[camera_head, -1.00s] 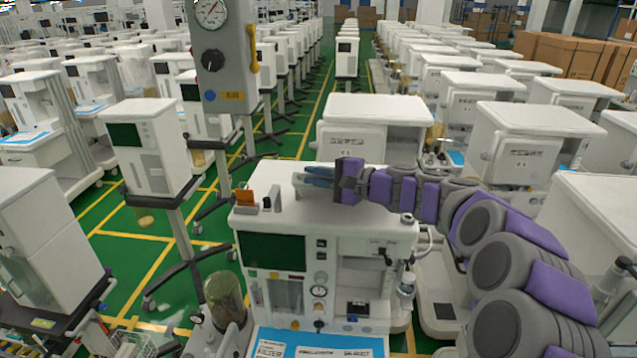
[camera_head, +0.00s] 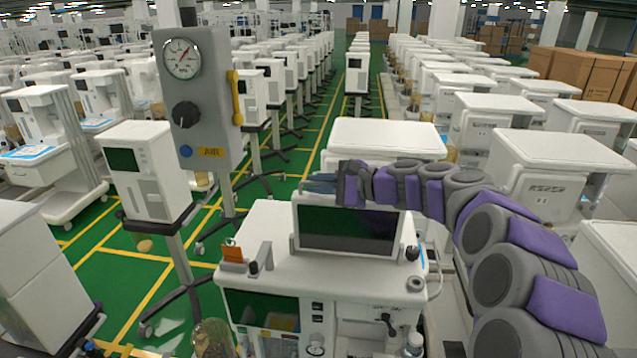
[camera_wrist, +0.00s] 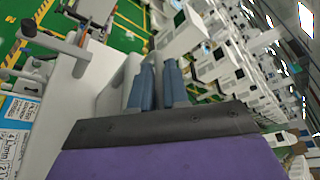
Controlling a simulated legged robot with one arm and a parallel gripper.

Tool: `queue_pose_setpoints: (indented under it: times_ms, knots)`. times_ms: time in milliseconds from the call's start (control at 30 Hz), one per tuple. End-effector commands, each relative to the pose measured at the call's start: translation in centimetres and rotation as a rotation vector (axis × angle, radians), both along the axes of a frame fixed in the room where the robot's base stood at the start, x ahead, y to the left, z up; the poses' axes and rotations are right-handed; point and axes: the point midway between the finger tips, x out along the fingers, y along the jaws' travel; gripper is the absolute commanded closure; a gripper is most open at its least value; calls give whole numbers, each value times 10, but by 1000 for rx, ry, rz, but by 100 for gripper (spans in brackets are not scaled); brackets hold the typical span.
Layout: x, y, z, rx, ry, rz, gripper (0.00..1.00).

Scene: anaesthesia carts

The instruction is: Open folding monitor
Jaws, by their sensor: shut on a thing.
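The folding monitor (camera_head: 345,226) stands raised, nearly upright, on top of the white anaesthesia cart (camera_head: 270,283), with its dark screen facing me. My gripper (camera_head: 320,183) is at the monitor's upper edge, with its blue fingers reaching left behind that edge. In the wrist view my gripper (camera_wrist: 160,70) has its two blue fingers close together beside the pale grey monitor panel (camera_wrist: 118,90). It is shut on the monitor.
A grey AIR gauge box (camera_head: 200,110) hangs at the left front. A small orange item (camera_head: 232,254) and a black knob-like part sit on the cart top left of the monitor. Other white carts (camera_head: 560,155) stand close on the right. Green floor shows on the left.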

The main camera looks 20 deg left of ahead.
Motion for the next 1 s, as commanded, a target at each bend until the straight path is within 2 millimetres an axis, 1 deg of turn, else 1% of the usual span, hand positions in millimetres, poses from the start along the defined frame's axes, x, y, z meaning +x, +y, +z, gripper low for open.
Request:
queue_pose_setpoints:
  times_ms: [200, 633, 667, 700, 867, 1000]
  knots:
    - [7, 2, -2, -11, 36, 0, 100]
    - [7, 2, -3, -13, 42, 1, 100]
    - [7, 2, -2, -13, 42, 1, 83]
    - [7, 2, -2, -13, 42, 1, 80]
    - [7, 2, -3, -13, 42, 1, 64]
    - [7, 2, -3, -14, 43, 2, 64]
